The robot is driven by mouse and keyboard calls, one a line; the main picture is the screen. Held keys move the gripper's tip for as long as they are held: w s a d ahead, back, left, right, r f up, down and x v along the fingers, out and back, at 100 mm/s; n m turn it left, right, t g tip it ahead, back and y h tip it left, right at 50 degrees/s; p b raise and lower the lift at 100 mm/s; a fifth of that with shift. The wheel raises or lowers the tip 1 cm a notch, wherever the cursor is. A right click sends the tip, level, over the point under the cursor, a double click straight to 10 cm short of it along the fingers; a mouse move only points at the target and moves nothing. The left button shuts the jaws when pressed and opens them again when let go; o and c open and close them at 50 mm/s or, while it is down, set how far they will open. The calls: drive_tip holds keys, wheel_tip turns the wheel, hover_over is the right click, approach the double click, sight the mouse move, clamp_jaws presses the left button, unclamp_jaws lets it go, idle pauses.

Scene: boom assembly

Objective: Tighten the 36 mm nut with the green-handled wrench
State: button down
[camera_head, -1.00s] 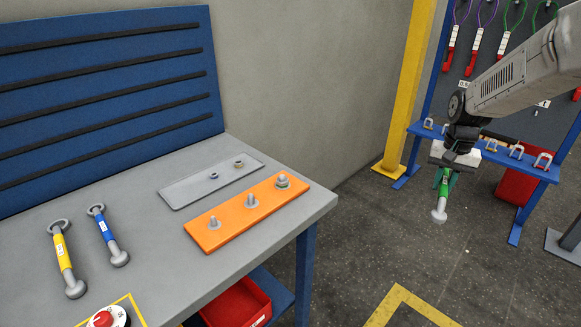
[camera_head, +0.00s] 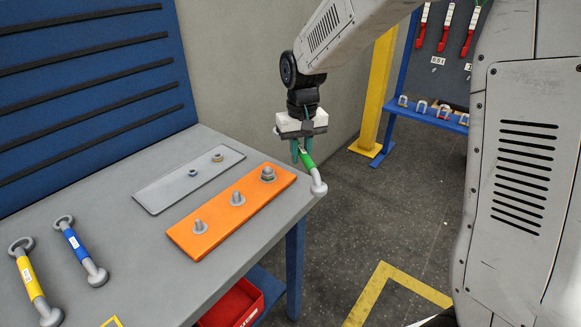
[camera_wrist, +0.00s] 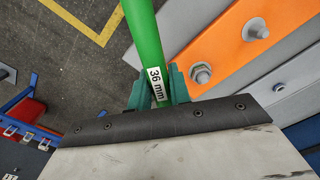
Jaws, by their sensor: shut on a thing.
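My gripper (camera_head: 302,150) is shut on the green-handled wrench (camera_head: 307,160). It holds the wrench in the air by the right end of the workbench, with a grey wrench end hanging low. In the wrist view the green handle (camera_wrist: 146,35) sits between the green fingers (camera_wrist: 158,88), and its label reads 36 mm. The orange plate (camera_head: 215,224) carries three upright bolts. The far right bolt (camera_head: 268,174) has a large nut around its base, also seen in the wrist view (camera_wrist: 201,73). The wrench is apart from this nut.
A blue-handled wrench (camera_head: 78,247) and a yellow-handled wrench (camera_head: 32,284) lie on the grey workbench (camera_head: 130,245). A grey plate (camera_head: 160,192) with two small nuts lies behind the orange plate. A red bin (camera_head: 232,305) is below. A yellow post (camera_head: 377,95) stands behind.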

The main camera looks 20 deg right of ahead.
drive_tip(key=s+a+n, duration=0.3)
drive_tip(key=s, duration=0.5)
drive_tip(key=shift+w+a+f, duration=0.1)
drive_tip(key=shift+w+f, duration=0.1)
drive_tip(key=shift+f, duration=1.8)
drive_tip(key=shift+s+f, duration=0.1)
drive_tip(key=shift+f, duration=2.15)
drive_tip(key=shift+s+a+m, duration=0.1)
drive_tip(key=shift+a+m, duration=0.3)
drive_tip(key=shift+a, duration=0.1)
drive_tip(key=shift+s+a+m, duration=0.1)
drive_tip(key=shift+a+m, duration=0.25)
drive_tip(key=shift+m, duration=0.05)
